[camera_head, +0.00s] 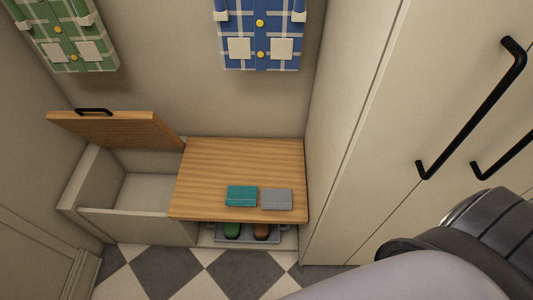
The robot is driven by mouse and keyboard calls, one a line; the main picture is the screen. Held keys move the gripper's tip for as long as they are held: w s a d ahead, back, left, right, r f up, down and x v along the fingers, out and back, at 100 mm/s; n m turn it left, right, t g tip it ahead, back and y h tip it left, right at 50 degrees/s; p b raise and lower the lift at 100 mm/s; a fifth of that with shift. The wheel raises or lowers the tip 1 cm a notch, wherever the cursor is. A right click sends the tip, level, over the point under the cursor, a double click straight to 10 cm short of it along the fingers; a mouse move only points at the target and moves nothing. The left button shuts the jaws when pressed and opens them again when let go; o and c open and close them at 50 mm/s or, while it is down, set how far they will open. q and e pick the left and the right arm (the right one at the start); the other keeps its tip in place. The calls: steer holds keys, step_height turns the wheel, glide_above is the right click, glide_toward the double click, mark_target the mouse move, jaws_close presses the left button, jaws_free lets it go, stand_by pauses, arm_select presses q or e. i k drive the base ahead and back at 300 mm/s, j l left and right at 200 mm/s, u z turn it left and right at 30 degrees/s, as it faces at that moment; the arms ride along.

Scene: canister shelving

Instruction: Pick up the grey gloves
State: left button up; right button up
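The grey gloves (277,199) look like a small flat folded grey pad. They lie on the wooden bench top (235,160) near its front edge. A similar teal folded item (241,196) lies close beside them on the left. Nothing covers the grey gloves. An arm of mine fills the lower right corner, well to the right of the bench and apart from the gloves. Neither gripper's fingers are in view.
Left of the bench top is an open bin (140,222) with its hinged wooden lid (115,130) raised. Under the bench sits a tray with shoes (247,236). A tall cabinet with black handles (475,105) stands at right. Plaid shirts (260,35) hang above.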

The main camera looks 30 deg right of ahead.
mark_target(271, 198)
steer(key=z, duration=0.9)
steer(key=j+z, duration=0.15)
steer(key=j, duration=0.15)
steer(key=i, duration=0.05)
